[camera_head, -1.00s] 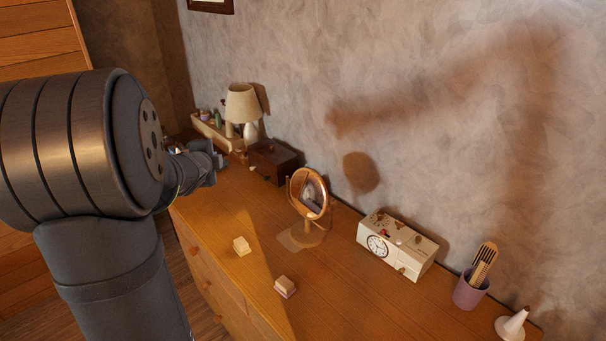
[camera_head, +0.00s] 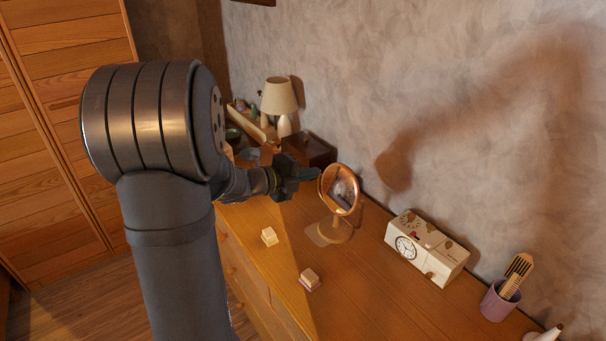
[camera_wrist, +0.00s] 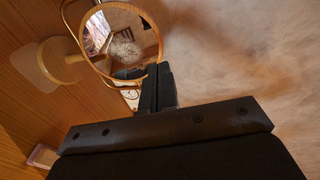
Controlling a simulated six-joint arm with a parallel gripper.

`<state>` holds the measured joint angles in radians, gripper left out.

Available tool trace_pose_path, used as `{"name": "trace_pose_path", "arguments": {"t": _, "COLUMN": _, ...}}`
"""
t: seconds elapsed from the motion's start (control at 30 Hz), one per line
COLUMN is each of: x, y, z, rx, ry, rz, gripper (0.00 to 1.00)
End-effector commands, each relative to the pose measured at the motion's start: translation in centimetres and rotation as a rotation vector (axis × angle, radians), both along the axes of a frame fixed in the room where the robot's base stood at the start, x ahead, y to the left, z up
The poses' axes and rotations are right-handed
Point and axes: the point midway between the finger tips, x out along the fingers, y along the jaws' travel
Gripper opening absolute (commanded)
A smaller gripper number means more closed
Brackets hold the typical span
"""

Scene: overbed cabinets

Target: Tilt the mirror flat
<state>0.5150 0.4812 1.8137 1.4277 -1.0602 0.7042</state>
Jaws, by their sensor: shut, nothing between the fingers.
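The mirror (camera_head: 342,190) is a round glass in a wooden frame on a stand with a flat wooden base (camera_head: 322,235). It stands on the dresser top, its glass close to upright with a slight tilt. My gripper (camera_head: 316,174) is shut and empty, its tips right beside the upper left of the mirror's rim. In the wrist view the mirror (camera_wrist: 122,45) fills the upper left, and my shut fingers (camera_wrist: 156,72) overlap its lower right rim. I cannot tell whether they touch it.
On the dresser (camera_head: 355,290) are a white clock radio (camera_head: 426,248), a purple cup (camera_head: 497,302) with a comb, two small blocks (camera_head: 269,237) (camera_head: 310,279), a dark wooden box (camera_head: 308,150) and a lamp (camera_head: 279,97). The wall stands close behind. The front middle is mostly clear.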

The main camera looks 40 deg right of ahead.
Motion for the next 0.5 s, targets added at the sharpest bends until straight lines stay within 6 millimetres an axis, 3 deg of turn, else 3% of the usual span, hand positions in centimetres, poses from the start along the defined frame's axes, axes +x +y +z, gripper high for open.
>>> {"name": "trace_pose_path", "arguments": {"t": 0.2, "x": -0.2, "y": -4.7, "z": -1.2, "rx": 0.001, "ry": 0.001, "rz": -0.003, "gripper": 0.0}}
{"name": "trace_pose_path", "arguments": {"t": 0.5, "x": -0.3, "y": -8.5, "z": -2.0, "rx": 0.0, "ry": 0.0, "rz": 0.0, "gripper": 0.0}}
